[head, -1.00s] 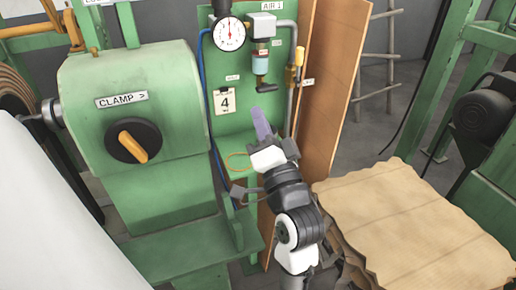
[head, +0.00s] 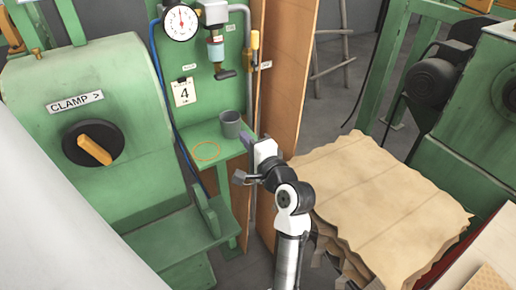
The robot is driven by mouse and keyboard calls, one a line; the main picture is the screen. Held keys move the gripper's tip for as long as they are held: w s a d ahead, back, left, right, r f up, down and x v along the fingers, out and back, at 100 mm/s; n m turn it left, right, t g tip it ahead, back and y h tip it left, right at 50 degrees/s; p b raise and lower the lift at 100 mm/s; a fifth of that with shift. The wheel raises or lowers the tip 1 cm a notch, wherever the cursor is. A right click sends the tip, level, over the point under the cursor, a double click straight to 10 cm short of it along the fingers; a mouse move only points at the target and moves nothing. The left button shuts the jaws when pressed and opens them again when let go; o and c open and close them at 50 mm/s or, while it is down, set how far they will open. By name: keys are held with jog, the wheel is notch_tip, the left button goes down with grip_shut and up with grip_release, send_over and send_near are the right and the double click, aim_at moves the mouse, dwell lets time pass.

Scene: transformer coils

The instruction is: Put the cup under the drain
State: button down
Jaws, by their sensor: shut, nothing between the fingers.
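The grey cup (head: 230,124) stands upright on a small green shelf (head: 185,135), toward its back right. The dark drain outlet (head: 225,74) is under the air filter with the blue bowl (head: 216,52), above the shelf.
A wooden board (head: 285,80) stands upright right of the shelf. A blue hose (head: 160,80) runs down on the left, beside the green clamp housing (head: 90,130). A stack of brown sheets (head: 380,200) lies at the right. A gauge (head: 181,23) hangs above.

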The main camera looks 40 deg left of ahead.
aim_at(236, 127)
jog(key=shift+p+x, duration=0.35)
jog(key=shift+x, duration=1.25)
jog(key=shift+w, duration=0.1)
jog(key=shift+x, duration=1.45)
jog(key=shift+d+p, duration=0.15)
jog(key=shift+p, duration=0.15)
